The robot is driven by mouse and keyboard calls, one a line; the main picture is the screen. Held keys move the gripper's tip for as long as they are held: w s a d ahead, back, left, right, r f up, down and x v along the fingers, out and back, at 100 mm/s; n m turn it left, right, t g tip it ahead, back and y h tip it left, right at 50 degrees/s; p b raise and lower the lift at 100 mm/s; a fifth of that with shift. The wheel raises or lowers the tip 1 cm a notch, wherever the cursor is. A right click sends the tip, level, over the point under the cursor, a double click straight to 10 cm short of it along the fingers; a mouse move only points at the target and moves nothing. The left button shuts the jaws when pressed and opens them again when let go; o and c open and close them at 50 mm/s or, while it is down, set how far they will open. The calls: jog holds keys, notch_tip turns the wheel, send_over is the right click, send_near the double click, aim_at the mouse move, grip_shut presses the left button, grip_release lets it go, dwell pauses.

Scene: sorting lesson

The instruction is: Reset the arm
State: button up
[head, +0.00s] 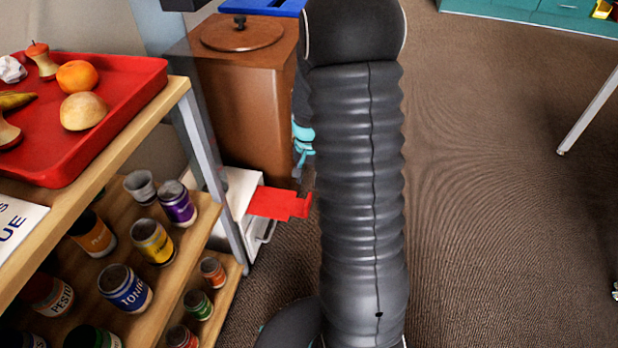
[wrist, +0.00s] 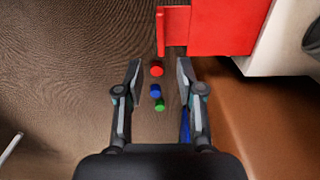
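My gripper (wrist: 158,75) shows in the wrist view with its two fingers apart and nothing between them. It points down toward the brown carpet. In the head view my dark ribbed arm fills the middle and hides most of the gripper; only teal and grey parts show beside the wooden bin. Beyond the fingers in the wrist view, a red round spot (wrist: 157,71), a blue one (wrist: 155,91) and a green one (wrist: 160,105) appear in a line; I cannot tell what they are.
A red pedal-like piece (head: 280,203) juts from a white box (head: 240,190) below a brown wooden bin (head: 245,100). At left, a shelf (head: 185,88) bears a red tray (head: 150,88) of food scraps, with several labelled jars (head: 152,241) below. Carpet at right (head: 490,180) is clear.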

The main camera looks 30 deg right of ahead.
dwell(0.3)
jog(key=s+a+r+n+t, duration=0.2)
jog(key=s+a+r+n, duration=0.1)
jog(key=s+a+r, duration=0.2)
jog(key=s+a+r+n+t, duration=0.1)
jog(key=s+a+r+n, duration=0.1)
jog(key=s+a+r, duration=0.3)
jog(key=s+a+r+n+t, duration=0.2)
jog(key=s+a+r, duration=0.4)
jog(key=s+r, duration=0.4)
notch_tip(320, 180, up, 6)
jog(key=shift+s+f+n+t+p, duration=0.3)
jog(key=shift+s+n+p, duration=0.1)
jog(key=shift+n, duration=0.4)
jog(key=shift+a, duration=0.1)
